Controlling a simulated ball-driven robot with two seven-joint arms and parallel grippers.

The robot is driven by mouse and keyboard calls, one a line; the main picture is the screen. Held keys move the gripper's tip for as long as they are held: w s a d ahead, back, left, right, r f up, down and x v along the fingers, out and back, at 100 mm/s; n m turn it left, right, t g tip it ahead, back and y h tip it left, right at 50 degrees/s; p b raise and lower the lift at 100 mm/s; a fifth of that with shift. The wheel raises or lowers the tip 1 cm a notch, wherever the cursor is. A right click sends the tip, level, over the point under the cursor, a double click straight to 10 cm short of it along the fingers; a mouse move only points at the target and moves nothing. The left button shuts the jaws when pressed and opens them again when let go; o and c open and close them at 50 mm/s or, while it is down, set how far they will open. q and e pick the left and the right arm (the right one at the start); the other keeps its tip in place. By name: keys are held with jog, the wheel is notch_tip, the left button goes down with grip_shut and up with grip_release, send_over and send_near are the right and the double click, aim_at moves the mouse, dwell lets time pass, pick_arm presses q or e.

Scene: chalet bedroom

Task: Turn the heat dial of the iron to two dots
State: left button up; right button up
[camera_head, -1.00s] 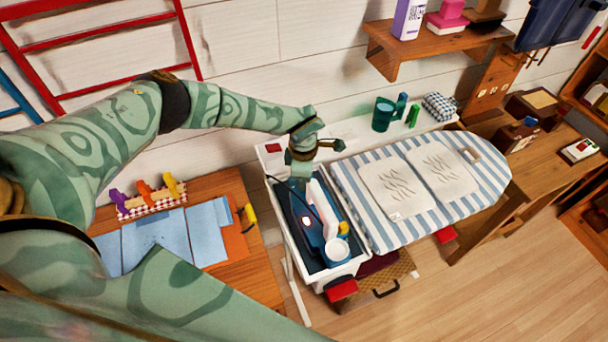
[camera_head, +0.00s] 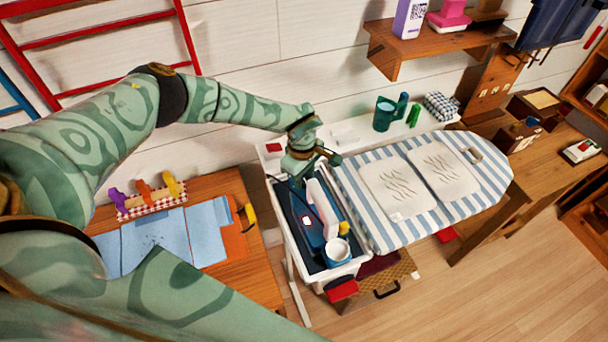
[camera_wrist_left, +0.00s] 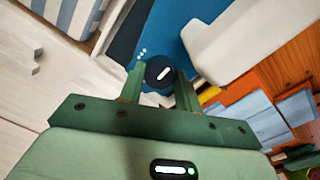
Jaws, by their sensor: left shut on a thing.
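The iron (camera_head: 311,229) is blue with a white handle (camera_head: 323,208), and lies in a dark-lined white tray at the end of the ironing board. My left gripper (camera_head: 297,180) is over its far end, its fingertips hard to make out in the head view. In the left wrist view the round black heat dial (camera_wrist_left: 159,71) sits between the two green fingers of my left gripper (camera_wrist_left: 160,78), which is shut on it. A slanted white mark shows on the dial. Small white dots (camera_wrist_left: 142,53) show on the blue body beside it. My right gripper is not in view.
The tray (camera_head: 287,255) also holds a white-and-blue cup (camera_head: 337,251). The striped ironing board (camera_head: 400,232) extends right, with two pale cloths on it. A wooden table (camera_head: 258,272) with blue cloth stands left. A green mug (camera_head: 383,114) stands on the white ledge behind.

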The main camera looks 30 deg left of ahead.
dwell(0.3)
pick_arm(q)
jog(key=o, duration=1)
jog(key=shift+c, duration=0.2)
notch_tip(320, 180, up, 16)
jog(key=p, duration=0.1)
jog(key=shift+s+a+r, duration=0.15)
jog(key=shift+s+r, duration=0.05)
jog(key=shift+s, duration=0.15)
jog(key=shift+f, duration=0.1)
